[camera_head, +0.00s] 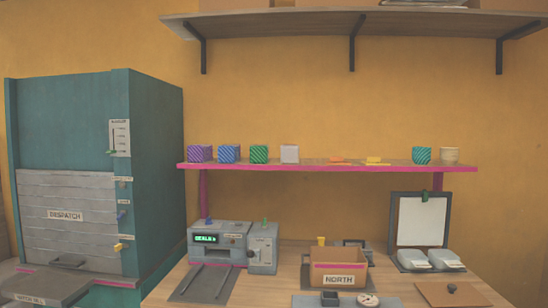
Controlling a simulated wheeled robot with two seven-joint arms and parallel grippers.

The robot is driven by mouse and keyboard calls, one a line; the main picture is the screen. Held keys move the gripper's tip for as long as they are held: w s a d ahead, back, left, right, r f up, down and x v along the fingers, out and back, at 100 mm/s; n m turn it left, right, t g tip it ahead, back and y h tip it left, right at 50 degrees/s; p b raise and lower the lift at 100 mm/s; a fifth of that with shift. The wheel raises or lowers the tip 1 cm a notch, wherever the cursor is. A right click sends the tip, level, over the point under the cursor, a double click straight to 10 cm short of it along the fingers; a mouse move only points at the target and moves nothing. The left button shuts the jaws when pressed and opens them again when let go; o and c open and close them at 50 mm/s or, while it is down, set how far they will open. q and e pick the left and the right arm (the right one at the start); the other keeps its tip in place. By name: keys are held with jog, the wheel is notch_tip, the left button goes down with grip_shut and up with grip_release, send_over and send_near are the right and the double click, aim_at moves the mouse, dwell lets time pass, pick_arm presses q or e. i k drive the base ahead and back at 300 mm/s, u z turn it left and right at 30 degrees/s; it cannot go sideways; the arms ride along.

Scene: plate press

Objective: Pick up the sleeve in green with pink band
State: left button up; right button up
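A green striped block-like piece (259,154) stands on the pink-edged shelf, right of a blue striped one (229,154) and a purple one (200,153). A teal-green striped cup-shaped piece (422,155) stands near the shelf's right end, beside a cream one (449,155). Either could be a green sleeve; I cannot make out a pink band on either. Neither of my grippers is in view.
Below are a grey machine (232,240), a NORTH box (338,268) and a clipboard (421,215). A teal DISPATCH cabinet (155,170) stands left.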

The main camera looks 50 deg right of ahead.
aim_at(259, 153)
jog(key=k, duration=0.7)
jog(key=z, duration=1.4)
jog(key=i, duration=0.55)
jog(key=u, duration=0.85)
jog(key=i, duration=0.75)
jog(key=u, duration=0.8)
jog(key=i, duration=1.15)
jog(key=z, duration=0.4)
